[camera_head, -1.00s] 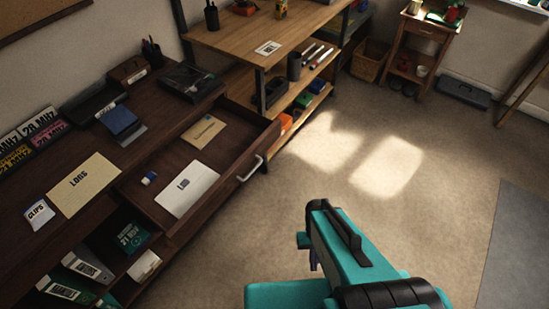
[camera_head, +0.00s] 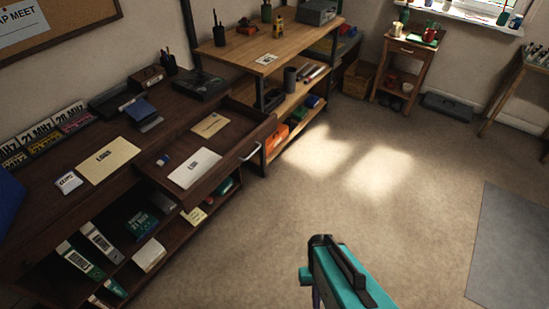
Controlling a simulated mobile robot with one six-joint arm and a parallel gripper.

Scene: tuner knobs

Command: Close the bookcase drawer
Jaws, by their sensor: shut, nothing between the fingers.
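The bookcase drawer (camera_head: 225,160) is pulled out from the dark wooden bookcase (camera_head: 60,172) on the left, so its inside shows. Its pale handle (camera_head: 250,152) is on the front panel, facing right into the room. A brown envelope (camera_head: 211,125), a white paper (camera_head: 194,168) and a small blue and white eraser (camera_head: 163,160) lie in the drawer. My teal arm shows at the bottom, right of the drawer and apart from it.
The wooden shelf unit (camera_head: 262,62) stands close behind the drawer's far side. Shelves below hold binders (camera_head: 100,242) and books. Open carpet (camera_head: 260,235) lies in front of the drawer, with a grey mat (camera_head: 510,245) at right.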

